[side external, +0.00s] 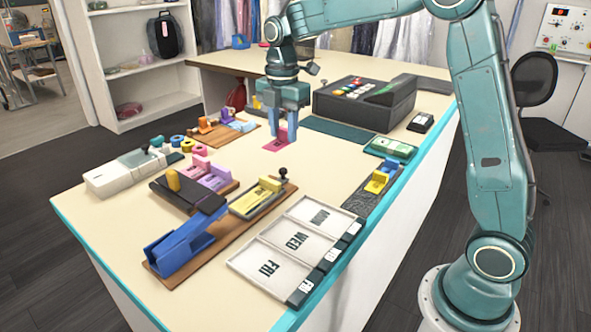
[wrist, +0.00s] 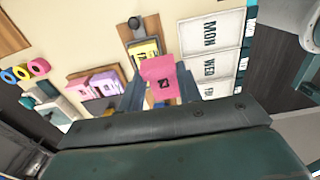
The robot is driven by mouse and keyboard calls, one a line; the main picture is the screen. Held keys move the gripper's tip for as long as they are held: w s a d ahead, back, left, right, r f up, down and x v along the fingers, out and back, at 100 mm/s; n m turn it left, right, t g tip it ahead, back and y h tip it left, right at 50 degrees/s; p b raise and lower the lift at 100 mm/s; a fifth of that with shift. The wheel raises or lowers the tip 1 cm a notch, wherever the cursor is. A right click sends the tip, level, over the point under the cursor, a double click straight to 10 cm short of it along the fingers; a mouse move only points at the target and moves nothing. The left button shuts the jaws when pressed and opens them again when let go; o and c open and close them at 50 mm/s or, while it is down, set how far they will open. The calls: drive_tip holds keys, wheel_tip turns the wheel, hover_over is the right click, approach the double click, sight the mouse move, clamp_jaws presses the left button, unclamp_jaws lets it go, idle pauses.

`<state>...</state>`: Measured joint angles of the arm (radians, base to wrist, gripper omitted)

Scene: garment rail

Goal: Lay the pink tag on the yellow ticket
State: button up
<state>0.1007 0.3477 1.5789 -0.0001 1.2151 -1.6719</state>
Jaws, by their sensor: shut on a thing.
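My gripper (side external: 284,138) is shut on the pink tag (side external: 278,141), which hangs just below the fingers, above the counter. In the wrist view the tag (wrist: 160,72) sits between the two fingers (wrist: 160,92) and shows a dark mark. The yellow ticket (side external: 248,203) lies on a small board with a yellow block and a black knob, nearer the side camera than my gripper and apart from it. In the wrist view the tag hides part of the yellow ticket (wrist: 143,49).
A tray marked with weekdays (side external: 270,266) and a blue stapler-like press (side external: 185,240) stand near the board. A pink and purple set (side external: 205,176) is beside it. A dark register (side external: 365,103) stands behind. Bare counter lies between gripper and board.

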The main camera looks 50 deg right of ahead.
hover_over(254, 200)
wheel_tip(254, 200, down, 5)
drive_tip(key=shift+f, duration=4.1)
drive_tip(key=shift+f, duration=0.3)
drive_tip(key=o, duration=1.5)
drive_tip(key=shift+r, duration=0.15)
